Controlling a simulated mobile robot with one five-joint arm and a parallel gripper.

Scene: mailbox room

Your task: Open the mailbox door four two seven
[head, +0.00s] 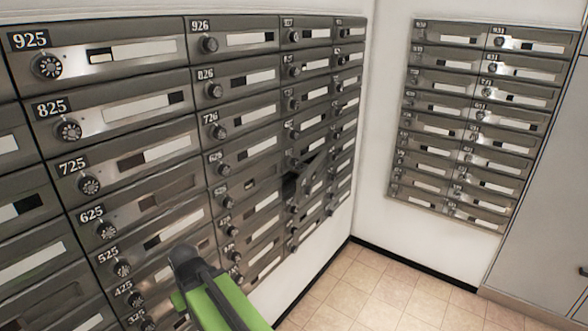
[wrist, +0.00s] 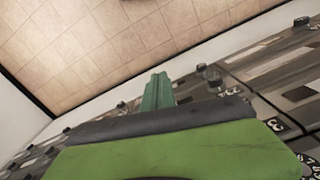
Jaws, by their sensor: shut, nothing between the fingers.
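The mailbox wall (head: 150,62) fills the left of the head view, with numbered grey metal doors and round dials. In the third column, one door (head: 312,178) stands swung out from the wall beside a dark opening. Its number is too small to read, so I cannot tell whether it is 427. My gripper (wrist: 158,78) shows in the wrist view as narrow green fingers, closed together and empty. The green end of my arm shows low in the head view in front of the lower doors of the left columns, apart from the swung-out door.
A second mailbox bank (head: 452,125) hangs on the white wall at the right. A grey cabinet (head: 545,190) stands at the far right. The tiled floor (head: 375,290) between is clear. The wrist view shows floor and part of a mailbox row.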

